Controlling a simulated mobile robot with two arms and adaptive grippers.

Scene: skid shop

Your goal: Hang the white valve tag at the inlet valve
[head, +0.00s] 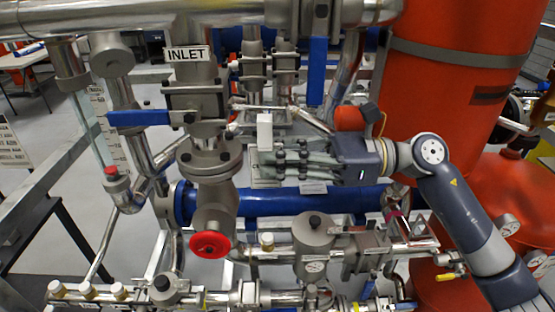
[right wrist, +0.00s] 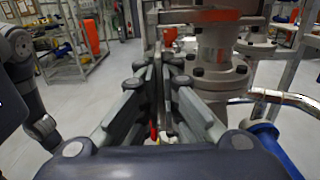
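The inlet valve (head: 195,97) is a steel body on the vertical pipe under the INLET sign (head: 187,53), with a blue lever (head: 138,118) pointing left. The white valve tag (head: 264,132) stands upright at the fingertips of my right gripper (head: 262,158), which comes in from the right. The gripper is right of the valve's lower flange, with a gap between them in the picture. In the right wrist view the fingers (right wrist: 162,66) are close together around a thin upright edge, apparently the tag seen edge-on. My left gripper is not in view.
A bolted flange (right wrist: 218,60) stands just right of the fingers in the right wrist view. A red handwheel (head: 210,244) sits below the valve. A blue horizontal pipe (head: 290,203) runs below my gripper. A large orange tank (head: 450,85) is at the right.

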